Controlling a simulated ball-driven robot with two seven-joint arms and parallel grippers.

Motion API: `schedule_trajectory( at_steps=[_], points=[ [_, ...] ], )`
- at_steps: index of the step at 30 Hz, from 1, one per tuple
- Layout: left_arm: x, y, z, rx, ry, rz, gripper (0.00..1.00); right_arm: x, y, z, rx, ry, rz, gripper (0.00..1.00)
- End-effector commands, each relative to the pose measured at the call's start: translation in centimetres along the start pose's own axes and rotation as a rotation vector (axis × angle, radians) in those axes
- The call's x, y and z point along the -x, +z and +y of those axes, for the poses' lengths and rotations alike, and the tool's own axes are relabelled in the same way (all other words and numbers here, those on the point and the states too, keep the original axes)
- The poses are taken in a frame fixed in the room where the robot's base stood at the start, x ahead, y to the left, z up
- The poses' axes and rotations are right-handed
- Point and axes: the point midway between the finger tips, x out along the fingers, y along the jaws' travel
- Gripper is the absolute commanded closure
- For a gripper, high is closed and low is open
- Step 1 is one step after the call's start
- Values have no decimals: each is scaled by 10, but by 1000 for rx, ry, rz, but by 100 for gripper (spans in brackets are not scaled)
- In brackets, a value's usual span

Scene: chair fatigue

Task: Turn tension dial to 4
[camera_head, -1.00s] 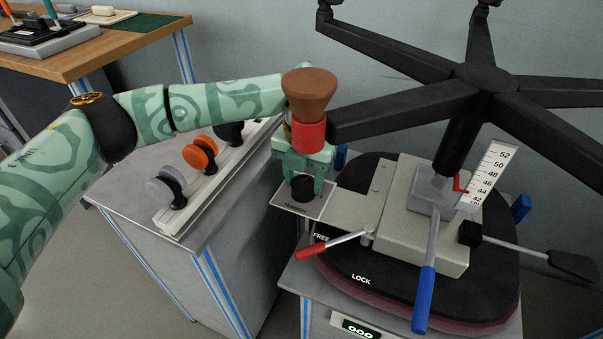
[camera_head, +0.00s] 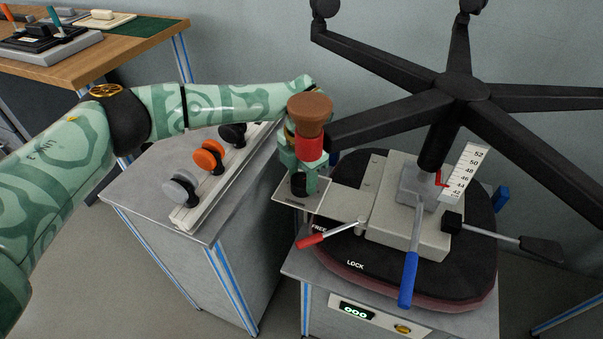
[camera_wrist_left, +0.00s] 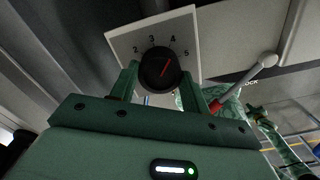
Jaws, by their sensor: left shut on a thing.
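The tension dial (camera_wrist_left: 160,68) is a round black knob on a pale plate with printed numbers, of which 2 to 5 show in the left wrist view. Its red pointer line tilts up and right, roughly at the 4. In the head view the dial (camera_head: 300,186) sits on the plate at the left of the upturned chair's grey mechanism (camera_head: 390,205). My left gripper (camera_head: 299,180) comes from above and is shut on the dial, one finger on each side; these fingers (camera_wrist_left: 161,82) also show in the left wrist view.
A red-tipped lever (camera_head: 325,237) lies close right of the dial, by FREE and LOCK marks. A blue-handled lever (camera_head: 409,275) and black chair legs (camera_head: 395,115) stand farther right. A grey cabinet with knobs (camera_head: 208,155) is at left.

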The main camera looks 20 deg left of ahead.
Motion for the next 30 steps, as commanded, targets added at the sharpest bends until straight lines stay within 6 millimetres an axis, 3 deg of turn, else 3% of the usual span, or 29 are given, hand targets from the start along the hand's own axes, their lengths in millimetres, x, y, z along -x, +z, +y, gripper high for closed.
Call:
schedule_trajectory(
  at_steps=[10, 11, 13, 23, 27, 30],
  points=[
    [0, 0, 0, -2, 0, -1, 76, 0, 0, 0, -1, 0, 0, 100],
    [0, 0, 0, -2, 0, -1, 48, 0, 0, 0, -1, 0, 0, 100],
    [0, 0, 0, -1, 0, -1, 32, 0, 0, 0, -1, -1, -1, 100],
    [5, 0, 0, -1, 1, -2, 32, 2, 0, 0, -1, 0, 2, 100],
    [28, 1, 1, -2, 5, -7, 32, 9, -2, -1, -11, 0, 17, 100],
    [55, 0, 1, 0, 5, -8, 32, 16, -2, -14, -36, -18, 30, 100]
  ],
)
